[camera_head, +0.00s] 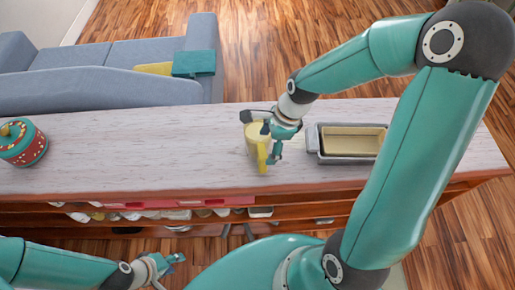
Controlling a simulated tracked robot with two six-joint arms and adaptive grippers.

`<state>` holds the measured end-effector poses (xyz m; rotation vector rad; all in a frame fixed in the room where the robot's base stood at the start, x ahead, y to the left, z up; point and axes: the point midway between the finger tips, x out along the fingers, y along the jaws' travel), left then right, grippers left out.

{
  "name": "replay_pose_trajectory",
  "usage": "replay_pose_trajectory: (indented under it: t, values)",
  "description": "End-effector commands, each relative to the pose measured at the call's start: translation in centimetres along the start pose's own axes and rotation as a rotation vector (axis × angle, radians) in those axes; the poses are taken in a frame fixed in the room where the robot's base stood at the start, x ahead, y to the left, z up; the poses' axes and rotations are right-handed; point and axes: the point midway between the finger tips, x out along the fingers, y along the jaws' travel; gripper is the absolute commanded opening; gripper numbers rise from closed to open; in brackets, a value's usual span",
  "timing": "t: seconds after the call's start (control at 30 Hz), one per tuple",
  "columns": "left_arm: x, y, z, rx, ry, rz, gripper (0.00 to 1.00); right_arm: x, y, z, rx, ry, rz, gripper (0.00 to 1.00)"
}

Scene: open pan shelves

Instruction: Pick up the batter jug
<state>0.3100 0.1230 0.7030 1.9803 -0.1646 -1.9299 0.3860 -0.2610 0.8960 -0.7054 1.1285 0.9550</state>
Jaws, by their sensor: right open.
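The yellow batter jug (254,138) stands upright on the pale wooden counter top, with its handle facing the front. My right gripper (270,143) reaches down at the jug's right side, with its fingers open close to the handle and rim. I cannot tell whether they touch the jug, as the gripper covers part of it. My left gripper (170,268) is low at the bottom left, in front of the shelves and away from the jug. It is too small to tell whether its fingers are apart.
A grey pan with a yellowish loaf tin inside (350,130) stands right of the jug. A red and teal round canister (22,142) is at the far left. The counter (130,150) between canister and jug is clear. Open shelves below hold several small items. A sofa (110,80) stands behind.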

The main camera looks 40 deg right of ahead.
Motion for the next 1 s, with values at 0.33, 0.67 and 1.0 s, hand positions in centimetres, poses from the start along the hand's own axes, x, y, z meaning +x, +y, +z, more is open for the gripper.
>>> replay_pose_trajectory:
  t: [0.33,0.67,1.0]
  values:
    - [-0.7,0.2,0.0,0.000,0.000,0.000,0.40,4.2,-0.1,0.0,0.001,0.001,0.004,0.86]
    - [-0.7,0.2,0.0,0.000,0.000,0.000,0.40,4.4,-0.2,0.0,0.001,0.000,0.001,0.75]
    - [-0.7,0.2,0.0,0.000,0.000,0.000,0.40,4.4,-0.1,0.0,0.001,0.000,0.001,0.18]
